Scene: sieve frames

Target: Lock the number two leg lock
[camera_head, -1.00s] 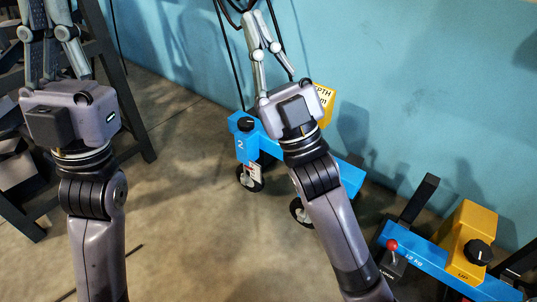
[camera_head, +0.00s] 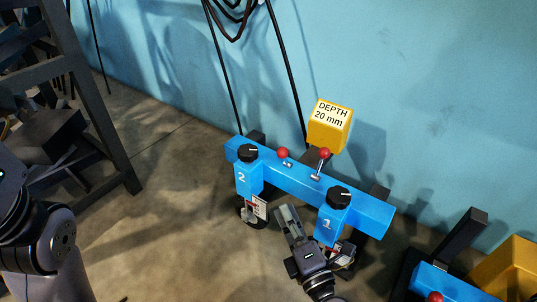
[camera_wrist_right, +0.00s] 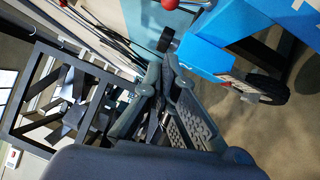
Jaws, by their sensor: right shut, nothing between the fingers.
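The blue frame (camera_head: 290,181) has a leg marked 2 (camera_head: 242,178) on its left. A black knob (camera_head: 248,152) with a white pointer line, the number two leg lock by its place, sits on top of that leg. My right gripper (camera_head: 284,212) is shut and empty, low between the two legs, apart from the knob. In the right wrist view its fingers (camera_wrist_right: 168,75) are together, with blue frame parts (camera_wrist_right: 212,48) at upper right.
Leg 1 (camera_head: 329,224) has its own black knob (camera_head: 340,197). Two red-tipped levers (camera_head: 283,153) (camera_head: 324,154) stand on the beam, by a yellow DEPTH 20 mm box (camera_head: 329,126). Another blue unit (camera_head: 447,285) is at lower right. A dark rack (camera_head: 92,100) stands left.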

